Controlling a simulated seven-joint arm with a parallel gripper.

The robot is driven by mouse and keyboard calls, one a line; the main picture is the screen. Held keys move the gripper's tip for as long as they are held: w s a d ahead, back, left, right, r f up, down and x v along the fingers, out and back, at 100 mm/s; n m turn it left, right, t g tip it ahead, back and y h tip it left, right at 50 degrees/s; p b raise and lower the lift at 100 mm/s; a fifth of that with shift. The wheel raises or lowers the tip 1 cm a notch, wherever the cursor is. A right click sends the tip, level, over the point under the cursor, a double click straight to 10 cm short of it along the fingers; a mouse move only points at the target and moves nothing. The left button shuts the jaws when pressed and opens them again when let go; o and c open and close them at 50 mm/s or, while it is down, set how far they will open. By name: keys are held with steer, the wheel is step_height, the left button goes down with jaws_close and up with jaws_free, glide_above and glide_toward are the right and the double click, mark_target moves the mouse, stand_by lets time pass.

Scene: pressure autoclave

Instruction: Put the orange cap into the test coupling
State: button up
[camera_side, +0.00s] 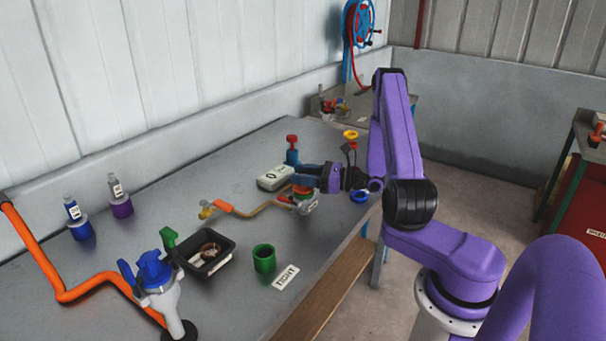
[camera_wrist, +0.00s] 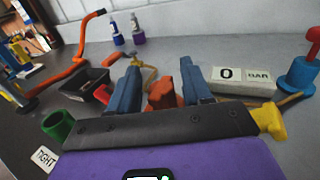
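My gripper (camera_side: 305,170) reaches left, low over the right part of the bench. In the wrist view its two dark blue fingers (camera_wrist: 161,88) stand apart. An orange piece (camera_wrist: 162,94), which looks like the orange cap, shows between them, nearer the right finger; I cannot tell whether it touches. In the side view an orange piece with green under it (camera_side: 303,188) sits just below the fingers, partly hidden. A brass fitting on a hose with an orange handle (camera_side: 224,206) lies left of it, and a grey fitting (camera_side: 306,206) below. I cannot tell which part is the test coupling.
A gauge box reading 0 (camera_side: 273,178) and a blue post with a red top (camera_side: 292,152) stand behind my gripper. A black tray (camera_side: 207,268), a green cup (camera_side: 264,258), a TIGHT label (camera_side: 286,277) and a blue-topped clamp stand (camera_side: 155,275) are to the front left.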

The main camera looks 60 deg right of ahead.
stand_by(0.3)
steer(key=shift+r, duration=0.65)
steer(key=v, duration=1.2)
steer(key=a+r+n+g+y, duration=0.3)
steer(key=a+n+g+y, duration=0.5)
steer(key=a+n+g, duration=0.7)
steer(key=s+a+r+n+h, duration=0.1)
steer(key=s+a+n+h, duration=0.3)
steer(key=n, duration=0.5)
steer(key=s+a+r+n+g+h, duration=0.1)
steer(key=s+a+n+h, duration=0.3)
steer(key=s+n, duration=0.4)
steer(key=s+a+r+n+h, duration=0.1)
steer(key=s+a+n+h, duration=0.2)
steer(key=n, duration=0.9)
steer(key=s+h, duration=0.3)
steer(key=shift+s+a+r, duration=0.25)
steer(key=shift+a+r, duration=0.15)
